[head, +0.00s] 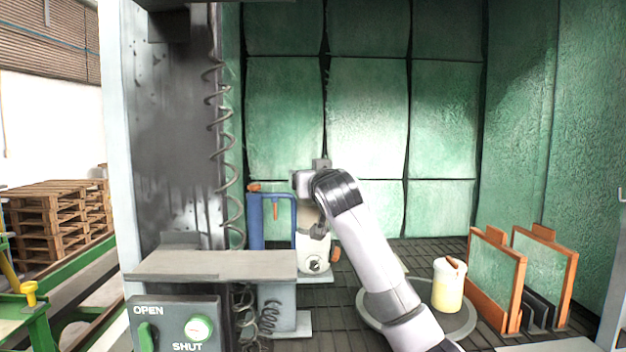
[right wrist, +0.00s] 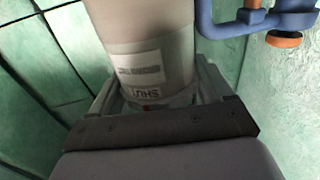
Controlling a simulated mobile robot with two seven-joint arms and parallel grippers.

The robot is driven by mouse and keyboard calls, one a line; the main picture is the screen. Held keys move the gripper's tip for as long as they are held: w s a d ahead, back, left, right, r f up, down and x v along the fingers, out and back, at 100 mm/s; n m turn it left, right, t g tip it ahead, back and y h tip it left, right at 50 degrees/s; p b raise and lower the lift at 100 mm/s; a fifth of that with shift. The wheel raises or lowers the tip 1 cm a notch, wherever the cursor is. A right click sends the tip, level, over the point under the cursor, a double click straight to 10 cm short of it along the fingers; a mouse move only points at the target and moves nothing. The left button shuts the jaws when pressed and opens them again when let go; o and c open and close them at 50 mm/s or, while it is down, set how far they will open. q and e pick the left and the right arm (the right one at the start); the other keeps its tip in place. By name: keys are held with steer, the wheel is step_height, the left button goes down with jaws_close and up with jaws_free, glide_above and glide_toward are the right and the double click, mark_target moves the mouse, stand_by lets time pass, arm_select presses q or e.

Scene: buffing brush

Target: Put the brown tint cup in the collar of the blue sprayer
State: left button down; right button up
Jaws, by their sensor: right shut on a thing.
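The brown tint cup, a taupe cylinder (head: 308,217) with a pale labelled band, is in my right gripper (head: 320,229). In the right wrist view the cup (right wrist: 145,40) stands between the jaws of my right gripper (right wrist: 163,95), which is shut on it. The blue sprayer (head: 257,222) shows as a blue frame with orange knobs, just left of the cup; part of it also shows in the right wrist view (right wrist: 230,28). Its collar cannot be made out. My left gripper is not in view.
A white pot (head: 313,256) with a round dial is below the cup. A cream-yellow cup (head: 447,290) stands on a round plate (head: 467,322) at the right, near orange-framed panels (head: 497,275). A grey ledge and OPEN/SHUT control box (head: 175,325) are at front left.

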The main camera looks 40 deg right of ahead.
steer(key=shift+f, duration=0.1)
steer(key=shift+f+b, duration=0.35)
steer(key=shift+f, duration=0.2)
steer(key=o, duration=1.6)
steer(key=shift+c, duration=0.2)
steer(key=shift+r, duration=0.15)
steer(key=shift+s+a+r+p, duration=0.1)
steer(key=shift+r+p, duration=0.25)
steer(key=shift+r, duration=0.1)
steer(key=b+v, duration=0.2)
steer(key=v, duration=1)
steer(key=shift+b, duration=0.3)
